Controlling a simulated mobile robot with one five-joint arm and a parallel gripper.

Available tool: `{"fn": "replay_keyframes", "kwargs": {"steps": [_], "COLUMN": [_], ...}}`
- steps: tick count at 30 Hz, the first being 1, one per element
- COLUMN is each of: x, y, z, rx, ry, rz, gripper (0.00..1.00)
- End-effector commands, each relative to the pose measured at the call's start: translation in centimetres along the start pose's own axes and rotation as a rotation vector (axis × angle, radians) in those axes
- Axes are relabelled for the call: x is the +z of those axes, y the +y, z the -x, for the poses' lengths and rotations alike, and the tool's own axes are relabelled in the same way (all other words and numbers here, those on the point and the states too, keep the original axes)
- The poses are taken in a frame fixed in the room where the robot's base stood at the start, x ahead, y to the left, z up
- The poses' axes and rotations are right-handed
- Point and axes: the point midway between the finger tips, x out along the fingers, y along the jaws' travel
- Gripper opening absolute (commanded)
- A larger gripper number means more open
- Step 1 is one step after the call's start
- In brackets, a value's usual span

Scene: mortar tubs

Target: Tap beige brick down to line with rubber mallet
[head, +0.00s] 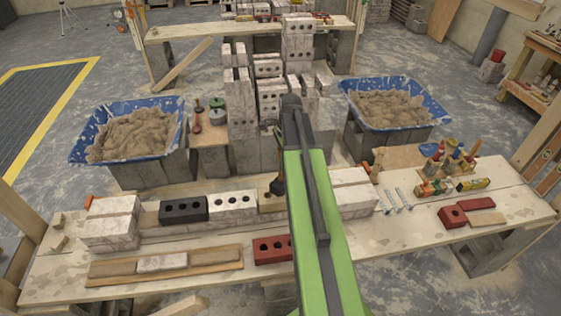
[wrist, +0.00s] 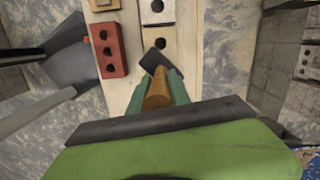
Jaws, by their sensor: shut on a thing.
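My gripper (wrist: 158,94) is shut on the wooden handle of the rubber mallet (wrist: 157,60). In the wrist view the black mallet head overlaps the near end of the beige brick (wrist: 160,42); I cannot tell whether it touches. In the head view the mallet head (head: 277,186) shows just left of my green arm, over the beige brick (head: 267,200). That brick sits in the row right of a white brick (head: 233,205), and my arm covers its right part. My gripper is hidden behind my arm in the head view.
A black brick (head: 183,209) continues the row to the left. A red brick (head: 273,249) lies in front on the plank bench (head: 190,292). Blue mortar tubs (head: 180,130) (head: 437,113) stand behind, with stacked bricks between them. Tools and bottles (head: 450,165) occupy the right side.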

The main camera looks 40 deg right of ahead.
Motion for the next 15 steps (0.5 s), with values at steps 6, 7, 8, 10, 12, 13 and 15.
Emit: {"fn": "replay_keyframes", "kwargs": {"steps": [6, 7, 8, 10, 12, 13, 15], "x": [-0.5, -0.7, -0.5, -0.4, -0.2, -0.1, 0.1], "y": [0.0, 0.0, 0.0, 0.0, 0.0, 0.0, 0.0], "z": [-4.2, -5.0, -4.1, -3.1, -1.9, -1.2, 0.3], "rx": [0.0, 0.0, -0.001, 0.0, 0.0, 0.0, -0.001], "ry": [0.0, 0.0, 0.0, 0.0, 0.0, 0.0, 0.0], "rz": [-0.001, -0.001, -0.001, -0.001, -0.002, -0.002, -0.002], "gripper": [0.0, 0.0, 0.0, 0.0, 0.0, 0.0, 0.0]}}
